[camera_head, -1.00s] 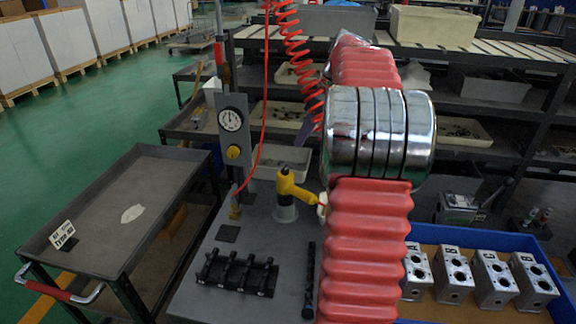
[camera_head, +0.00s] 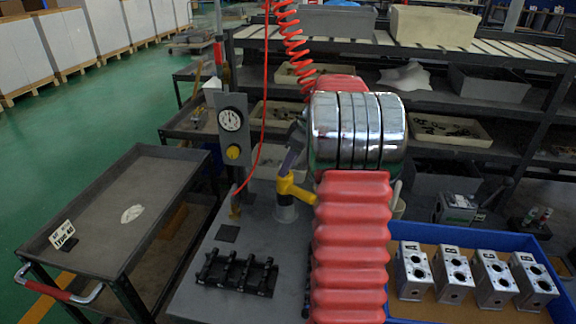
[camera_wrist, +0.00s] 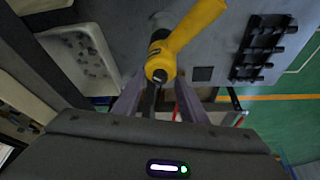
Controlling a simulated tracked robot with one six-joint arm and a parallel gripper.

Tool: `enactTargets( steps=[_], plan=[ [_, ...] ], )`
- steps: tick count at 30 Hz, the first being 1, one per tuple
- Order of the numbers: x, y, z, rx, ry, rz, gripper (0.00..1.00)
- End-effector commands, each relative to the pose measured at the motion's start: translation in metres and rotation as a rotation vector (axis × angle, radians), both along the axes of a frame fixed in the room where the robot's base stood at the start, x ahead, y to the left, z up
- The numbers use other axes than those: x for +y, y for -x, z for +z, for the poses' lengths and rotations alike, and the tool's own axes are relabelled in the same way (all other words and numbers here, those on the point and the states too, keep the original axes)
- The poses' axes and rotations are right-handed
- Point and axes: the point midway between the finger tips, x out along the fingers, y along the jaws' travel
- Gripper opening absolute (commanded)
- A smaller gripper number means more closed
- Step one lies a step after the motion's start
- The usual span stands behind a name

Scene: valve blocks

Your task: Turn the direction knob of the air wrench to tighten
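The yellow air wrench (camera_head: 297,191) stands in a grey round holder (camera_head: 287,213) on the grey workbench; my arm hides part of its right side. In the head view, one finger of my gripper (camera_head: 289,165) comes down over the top of the wrench. The direction knob is too small to make out clearly.
A black rack (camera_head: 236,272) lies on the bench front. A gauge post (camera_head: 233,130) stands behind left, and a red air hose (camera_head: 262,110) hangs nearby. A blue tray (camera_head: 425,232) with lettered valve blocks (camera_head: 452,275) is at right. A dark cart (camera_head: 120,215) stands left.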

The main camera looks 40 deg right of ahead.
Motion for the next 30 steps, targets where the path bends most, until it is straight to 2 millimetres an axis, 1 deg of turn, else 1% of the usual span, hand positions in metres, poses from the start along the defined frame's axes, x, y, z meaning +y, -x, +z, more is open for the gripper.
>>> enactTargets(
  steps=[3, 10, 26, 27, 30],
  plan=[
    [0.0008, -0.0014, -0.0038, 0.000, -0.001, 0.000, 0.38],
    [0.0010, -0.0014, -0.0041, 0.000, -0.001, 0.000, 0.38],
    [0.0011, -0.0015, -0.0038, 0.000, -0.001, 0.000, 0.02],
    [0.0012, -0.0015, -0.0038, 0.000, -0.001, 0.000, 0.00],
    [0.0012, -0.0015, -0.0038, 0.000, -0.001, 0.000, 0.00]
  ],
)
